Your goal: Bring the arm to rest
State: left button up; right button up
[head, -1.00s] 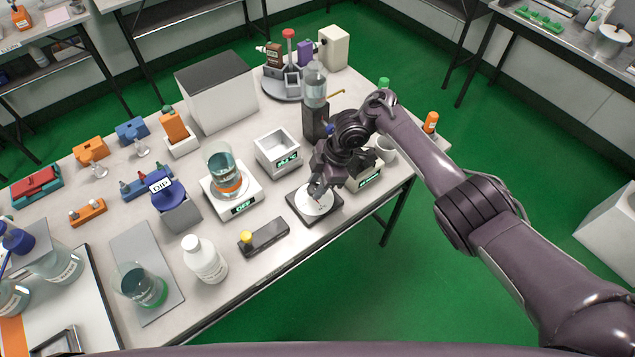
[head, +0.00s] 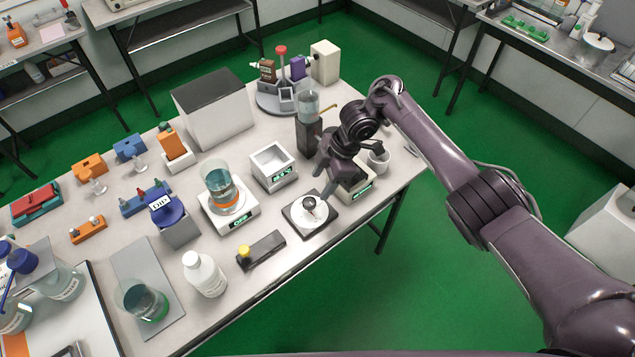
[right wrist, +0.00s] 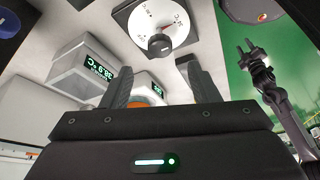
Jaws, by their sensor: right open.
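My right gripper (head: 325,178) is open and empty above the table's front right part, just behind and above a dial device. In the right wrist view its two fingers (right wrist: 160,86) stand wide apart with nothing between them. The dial device (head: 296,222) is a dark square plate with a white round scale and a dark knob (head: 309,202). It also shows at the top of the right wrist view (right wrist: 150,14), apart from the fingers. A small dark arm end with two prongs (right wrist: 248,50), seemingly my left gripper, shows at the right of that view.
A beaker on a scale (head: 219,179) is left of the dial. Green floor lies open beyond the table's right edge.

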jog(key=shift+d+r, duration=0.1)
jog(key=shift+r, duration=0.1)
dwell(0.4)
